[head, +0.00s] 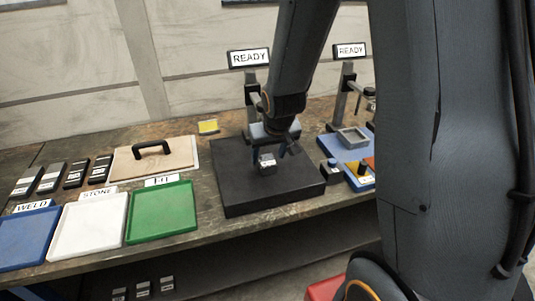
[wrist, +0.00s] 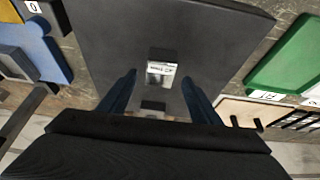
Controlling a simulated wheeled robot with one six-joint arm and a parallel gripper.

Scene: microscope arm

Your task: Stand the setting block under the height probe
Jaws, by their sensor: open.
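A small grey block with a pale printed label (head: 267,163) sits on the black plate (head: 235,190), near its middle. I take it as the setting block, and it also shows in the wrist view (wrist: 161,75). My gripper (head: 273,149) is open above the plate. In the wrist view my gripper (wrist: 158,80) has its two fingers apart, one on each side of the block, with gaps on both sides. A post with a READY sign (head: 249,58) stands behind the plate. My arm hides much of it, and I cannot make out the probe tip.
Blue (head: 28,237), white (head: 88,227) and green (head: 162,213) trays lie at left. Several dark labelled blocks (head: 74,174) and a handled board (head: 153,160) lie behind them. At right, a second READY post (head: 345,80) stands by a blue base (head: 345,148).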

